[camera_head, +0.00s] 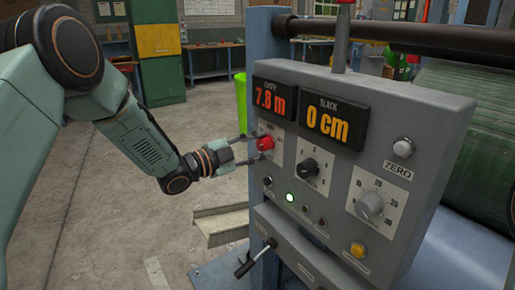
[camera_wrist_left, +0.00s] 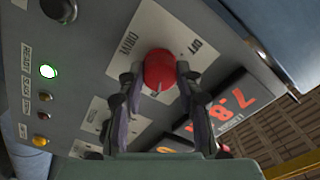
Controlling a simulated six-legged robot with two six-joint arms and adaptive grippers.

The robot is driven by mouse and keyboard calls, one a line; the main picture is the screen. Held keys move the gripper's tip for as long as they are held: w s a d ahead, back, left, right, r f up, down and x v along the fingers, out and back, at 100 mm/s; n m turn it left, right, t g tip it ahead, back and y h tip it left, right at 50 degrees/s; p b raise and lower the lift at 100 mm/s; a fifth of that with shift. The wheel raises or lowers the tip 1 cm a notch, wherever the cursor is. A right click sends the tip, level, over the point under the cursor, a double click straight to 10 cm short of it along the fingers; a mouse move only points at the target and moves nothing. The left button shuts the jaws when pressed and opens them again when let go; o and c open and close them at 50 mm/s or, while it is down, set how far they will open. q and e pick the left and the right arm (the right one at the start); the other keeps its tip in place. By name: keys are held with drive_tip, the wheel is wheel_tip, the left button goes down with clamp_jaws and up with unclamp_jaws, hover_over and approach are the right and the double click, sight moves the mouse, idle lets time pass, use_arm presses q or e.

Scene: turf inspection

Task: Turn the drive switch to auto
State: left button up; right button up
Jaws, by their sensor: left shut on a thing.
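The red drive switch (camera_head: 265,143) is a round knob on a pale label plate at the left of the grey control panel (camera_head: 440,110). My left gripper (camera_head: 249,148) reaches it from the left, with its fingers on either side. In the left wrist view, the red knob (camera_wrist_left: 158,68) sits between the two fingertips of my left gripper (camera_wrist_left: 158,76), which are shut on it. "OFF" and another word show on the plate beside the knob. A small pale mark shows on the knob's lower edge; I cannot tell its setting. My right gripper is not in view.
A black knob (camera_head: 308,168) and a grey dial (camera_head: 370,205) sit right of the switch. Two displays (camera_head: 272,97) (camera_head: 333,122) are above it. A lit green lamp (camera_head: 290,198) and a black lever (camera_head: 250,262) are below. Open floor lies left of the panel.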

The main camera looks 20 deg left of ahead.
use_arm(q)
drive_tip(key=shift+m, duration=0.3)
drive_tip(key=o, duration=1.2)
drive_tip(key=shift+c, duration=0.2)
drive_tip(key=v, duration=1.2)
drive_tip(key=shift+a, duration=0.1)
